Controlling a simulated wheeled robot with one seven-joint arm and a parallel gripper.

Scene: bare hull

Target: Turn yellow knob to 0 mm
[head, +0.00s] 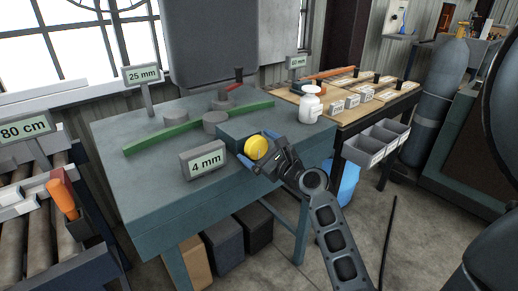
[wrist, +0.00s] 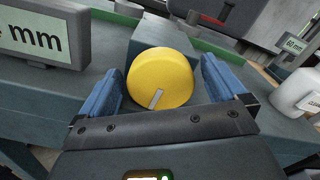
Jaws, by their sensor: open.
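The yellow knob (head: 256,147) is on the front of a blue-grey block (head: 232,130) on the grey-green workbench (head: 130,190). A sign (head: 204,160) left of the knob reads "4 mm".
A green bar (head: 160,139), grey cylinders (head: 215,122) and a "25 mm" sign (head: 142,75) are on the bench. A white bottle (head: 310,105) stands right of the knob. Grey bins (head: 372,142) hang beyond it. The bench's front left is clear.

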